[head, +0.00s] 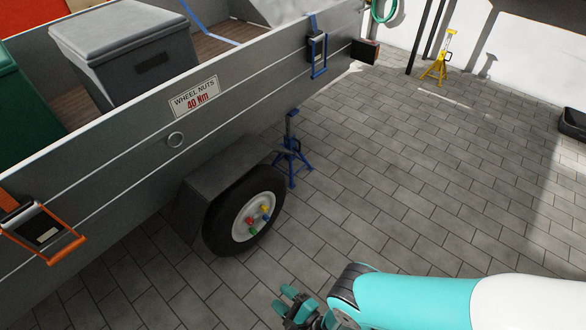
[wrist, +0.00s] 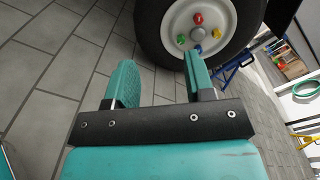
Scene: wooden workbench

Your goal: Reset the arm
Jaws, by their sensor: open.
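My gripper (head: 290,300) is at the bottom middle of the head view, at the end of my teal and white arm. In the wrist view my gripper (wrist: 158,78) has its two teal fingers apart with nothing between them. A trailer wheel (head: 246,213) stands just beyond and to the left of it in the head view, and the gripper is apart from it. The wheel also shows at the top of the wrist view (wrist: 151,20). Its pale hub carries several coloured nuts, among them red, yellow, green and blue.
The grey trailer (head: 130,160) fills the left, with a "WHEEL NUTS 40 Nm" sign (head: 194,97) and a lidded grey box (head: 135,60). A blue stand (head: 292,160) is under it. A yellow stand (head: 440,62) is at the back.

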